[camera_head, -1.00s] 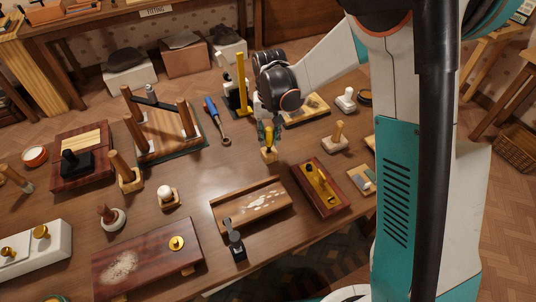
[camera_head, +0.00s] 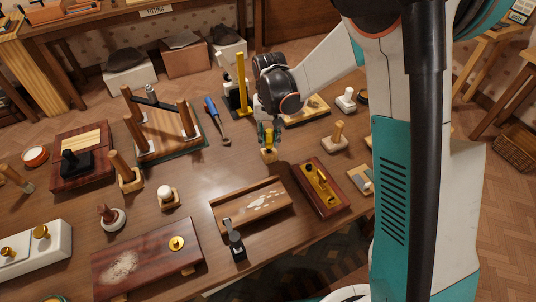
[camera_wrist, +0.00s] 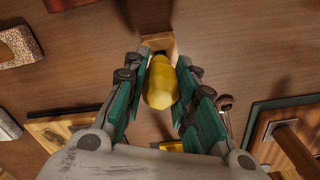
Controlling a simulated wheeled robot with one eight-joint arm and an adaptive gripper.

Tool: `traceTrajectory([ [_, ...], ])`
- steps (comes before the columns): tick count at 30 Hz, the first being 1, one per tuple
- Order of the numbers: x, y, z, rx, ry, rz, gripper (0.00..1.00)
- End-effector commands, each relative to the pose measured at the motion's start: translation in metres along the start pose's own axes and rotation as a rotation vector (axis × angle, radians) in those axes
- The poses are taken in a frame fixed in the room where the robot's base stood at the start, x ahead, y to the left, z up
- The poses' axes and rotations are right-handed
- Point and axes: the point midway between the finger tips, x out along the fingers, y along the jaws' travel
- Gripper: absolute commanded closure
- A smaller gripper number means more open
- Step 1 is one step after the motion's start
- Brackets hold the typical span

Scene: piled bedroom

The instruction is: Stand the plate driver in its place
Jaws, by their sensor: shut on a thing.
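My gripper (camera_head: 269,138) is shut on a yellow-handled tool, which I take to be the plate driver (camera_head: 268,147). In the wrist view the rounded yellow end of the plate driver (camera_wrist: 160,82) sits between both teal fingers (camera_wrist: 160,90). A small pale wooden block (camera_head: 269,158) stands on the table directly below the tool; part of it shows beyond the yellow handle in the wrist view (camera_wrist: 158,41). The tool looks about upright at the block. Its lower end is hidden, so I cannot tell how deep it sits in the block.
A wooden tray with white flakes (camera_head: 245,212) and a dark red tray with brass parts (camera_head: 319,189) lie nearer the front edge. A block with a wooden peg (camera_head: 336,138) stands right.

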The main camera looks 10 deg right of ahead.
Motion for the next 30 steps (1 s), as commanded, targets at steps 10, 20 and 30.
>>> traceTrajectory([
  [10,0.0046,0.0000,-0.0001,0.000,0.000,0.000,1.00],
  [20,0.0057,0.0000,0.0000,0.000,0.000,0.000,0.51],
  [30,0.0018,0.0000,0.0000,0.000,0.000,0.000,0.51],
])
